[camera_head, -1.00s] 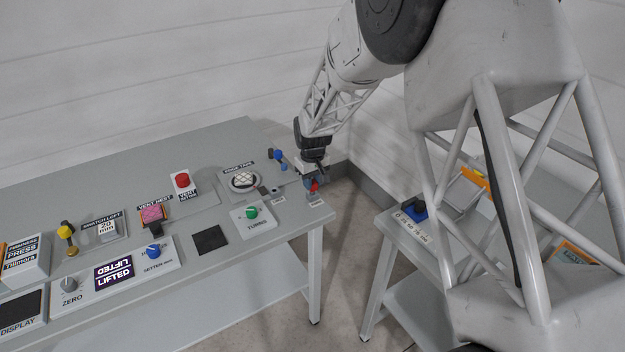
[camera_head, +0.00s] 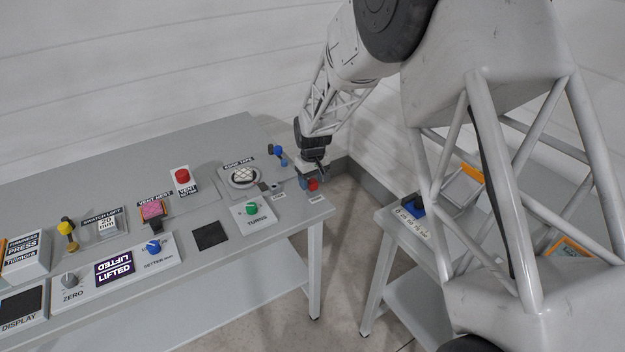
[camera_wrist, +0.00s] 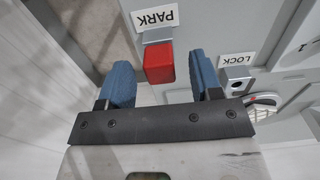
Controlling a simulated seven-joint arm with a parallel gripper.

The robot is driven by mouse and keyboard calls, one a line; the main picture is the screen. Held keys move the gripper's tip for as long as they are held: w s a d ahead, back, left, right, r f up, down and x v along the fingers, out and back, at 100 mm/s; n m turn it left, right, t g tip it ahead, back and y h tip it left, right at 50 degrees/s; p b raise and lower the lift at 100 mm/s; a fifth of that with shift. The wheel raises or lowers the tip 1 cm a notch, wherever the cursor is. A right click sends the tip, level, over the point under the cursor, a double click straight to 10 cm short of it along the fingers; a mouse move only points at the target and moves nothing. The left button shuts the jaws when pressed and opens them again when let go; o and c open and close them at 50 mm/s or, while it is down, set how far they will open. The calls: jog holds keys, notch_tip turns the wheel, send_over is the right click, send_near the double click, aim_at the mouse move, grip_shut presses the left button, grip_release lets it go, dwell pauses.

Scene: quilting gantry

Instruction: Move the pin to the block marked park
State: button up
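The pin shows a red head (camera_wrist: 159,66) in the wrist view, and it also shows at the table's right end in the head view (camera_head: 313,185). It sits at the grey block marked PARK (camera_wrist: 156,36); its lower part is hidden. My gripper (camera_wrist: 161,76) is open, with one blue finger on each side of the pin. A gap shows between the pin and each finger. The block marked LOCK (camera_wrist: 238,86) is to the right in the wrist view, with an empty dark hole.
The edge tape unit (camera_head: 243,177) and a blue-topped fitting (camera_head: 277,152) stand left of my gripper. A green TURNS knob (camera_head: 251,208) is nearer the front edge. The table (camera_head: 225,240) ends just right of the park block, with a gap before a second table.

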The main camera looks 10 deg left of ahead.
aim_at(313, 181)
jog(key=shift+r, duration=0.2)
jog(key=shift+r, duration=3.75)
jog(key=shift+d, duration=0.1)
